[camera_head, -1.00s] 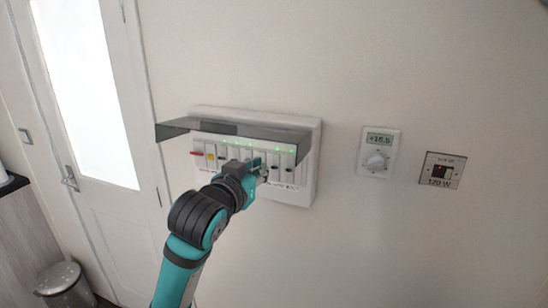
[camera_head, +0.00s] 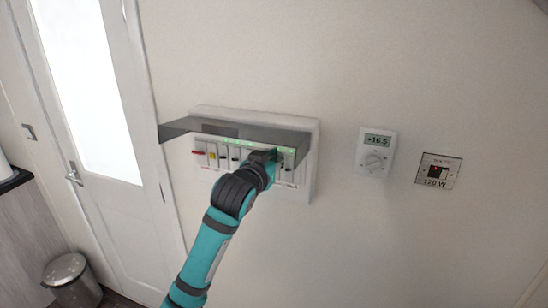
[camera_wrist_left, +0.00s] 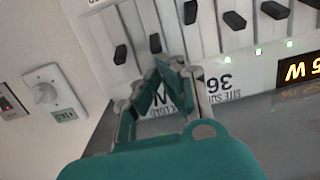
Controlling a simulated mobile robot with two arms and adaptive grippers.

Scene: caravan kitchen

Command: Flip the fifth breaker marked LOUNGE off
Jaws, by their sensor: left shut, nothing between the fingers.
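The white breaker box (camera_head: 313,170) is on the wall, with a tinted flap (camera_head: 240,130) raised over its row of breakers. My left gripper (camera_head: 268,157) is at the right-middle part of the row, under the flap, and hides breakers there. In the left wrist view, upside down to the head view, its fingers (camera_wrist_left: 168,62) are shut and empty, close to the black toggles. One toggle (camera_wrist_left: 190,12) sits at a different height from its neighbours, such as this toggle (camera_wrist_left: 155,43) and this toggle (camera_wrist_left: 233,20). The LOUNGE marking is not readable. My right gripper is not in view.
A thermostat dial (camera_head: 375,152) and a small panel reading 120 W (camera_head: 438,171) are on the wall to the right. A door (camera_head: 100,90) and a bin (camera_head: 72,280) are at the left. Green lights (camera_wrist_left: 258,52) line the box.

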